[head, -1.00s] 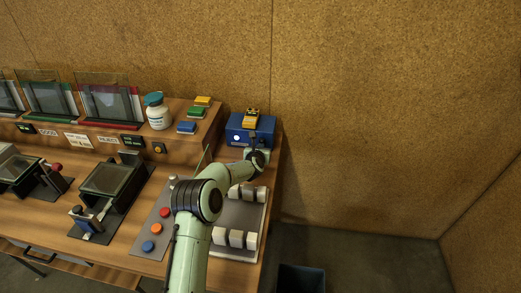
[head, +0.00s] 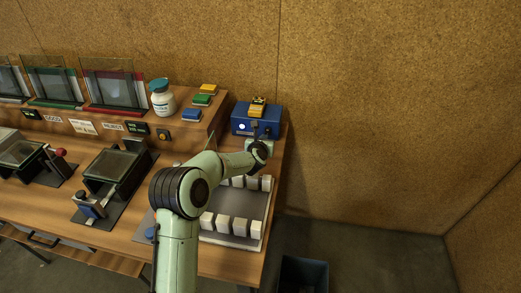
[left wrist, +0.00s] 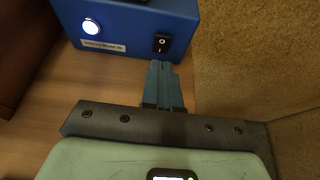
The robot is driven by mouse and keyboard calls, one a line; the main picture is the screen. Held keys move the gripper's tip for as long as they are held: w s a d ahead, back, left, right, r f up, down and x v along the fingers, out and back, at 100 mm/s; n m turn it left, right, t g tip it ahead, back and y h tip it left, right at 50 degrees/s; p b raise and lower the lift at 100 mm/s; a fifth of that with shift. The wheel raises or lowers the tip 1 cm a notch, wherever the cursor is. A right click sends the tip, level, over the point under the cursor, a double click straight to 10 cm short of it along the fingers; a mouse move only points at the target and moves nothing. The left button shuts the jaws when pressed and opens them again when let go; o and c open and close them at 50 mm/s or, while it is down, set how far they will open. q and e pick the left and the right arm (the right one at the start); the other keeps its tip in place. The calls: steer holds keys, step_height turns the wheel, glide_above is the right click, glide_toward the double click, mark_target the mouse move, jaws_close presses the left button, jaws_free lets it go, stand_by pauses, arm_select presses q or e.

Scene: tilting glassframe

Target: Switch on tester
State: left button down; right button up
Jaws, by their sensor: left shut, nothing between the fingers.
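The blue box (head: 245,113), which I take to be the tester, stands at the back right corner of the bench with a yellow and black piece on top. In the left wrist view its front (left wrist: 185,22) shows a lit white round lamp (left wrist: 91,26), a small label that is hard to read, and a black rocker switch (left wrist: 162,43). My left gripper (left wrist: 162,64) is shut and empty, its blue fingertips just below the rocker switch. I cannot tell whether they touch the box. In the head view my left gripper (head: 254,131) is small and dark before the box front. My right gripper is out of view.
A white bottle (head: 162,101) and coloured blocks stand on the shelf left of the box. A grey tray (head: 248,207) with white blocks lies beneath my arm. A cork-like wall is close behind. A dark bin (head: 303,272) stands on the floor.

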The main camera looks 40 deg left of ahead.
arm_select(q)
steer(key=b+v, duration=0.1)
steer(key=v, duration=0.6)
steer(key=shift+s+d+b, duration=0.2)
steer(key=shift+s+b, duration=0.05)
steer(key=shift+b, duration=0.15)
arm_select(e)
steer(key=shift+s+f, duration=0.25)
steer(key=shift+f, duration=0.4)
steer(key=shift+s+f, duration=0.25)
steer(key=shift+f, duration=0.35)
arm_select(q)
steer(key=shift+r, duration=0.15)
